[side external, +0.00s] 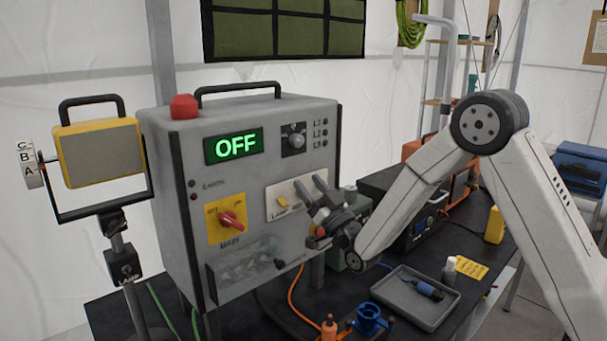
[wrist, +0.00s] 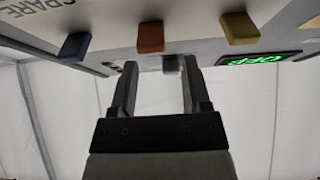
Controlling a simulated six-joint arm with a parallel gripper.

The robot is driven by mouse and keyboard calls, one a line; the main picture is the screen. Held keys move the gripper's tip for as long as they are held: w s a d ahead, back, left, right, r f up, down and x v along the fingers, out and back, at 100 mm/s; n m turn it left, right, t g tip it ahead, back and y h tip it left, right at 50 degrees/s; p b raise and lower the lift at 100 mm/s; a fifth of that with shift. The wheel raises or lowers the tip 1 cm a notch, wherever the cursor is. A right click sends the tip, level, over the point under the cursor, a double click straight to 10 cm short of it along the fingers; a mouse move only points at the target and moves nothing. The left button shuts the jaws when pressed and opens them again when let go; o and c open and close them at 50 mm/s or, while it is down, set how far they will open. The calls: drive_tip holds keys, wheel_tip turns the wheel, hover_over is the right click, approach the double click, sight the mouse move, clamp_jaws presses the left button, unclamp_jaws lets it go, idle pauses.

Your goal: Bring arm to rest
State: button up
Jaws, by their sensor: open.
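My gripper (side external: 316,188) is in front of the right part of the grey control box (side external: 170,200), beside the switch plate with a yellow switch (side external: 282,202). In the wrist view my gripper (wrist: 160,66) has its two fingers apart, with nothing held between them. A small dark knob (wrist: 171,63) shows beyond the fingertips; whether they touch the box cannot be told. A blue lever (wrist: 74,46), an orange lever (wrist: 150,36) and a yellow-brown lever (wrist: 240,28) show above the fingers. The green display (side external: 237,146) reads OFF.
A red rotary switch (side external: 232,220) sits on a yellow plate. A lamp (side external: 100,152) on a stand is at the left. A grey tray (side external: 417,312) holds a dark blue tool (side external: 424,289) on the black table. Orange and green cables run near the box.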

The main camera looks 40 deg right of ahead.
drive_tip(key=s+f+g, duration=0.8)
drive_tip(key=f+g, duration=0.5)
drive_tip(key=s+f+g, duration=0.2)
drive_tip(key=s+g, duration=0.2)
drive_tip(key=s, duration=0.4)
drive_tip(key=s+a+f+g, duration=0.1)
drive_tip(key=s+f+g, duration=0.2)
drive_tip(key=s+g, duration=0.2)
drive_tip(key=s, duration=0.3)
drive_tip(key=shift+s+a, duration=0.2)
drive_tip(key=shift+s, duration=0.1)
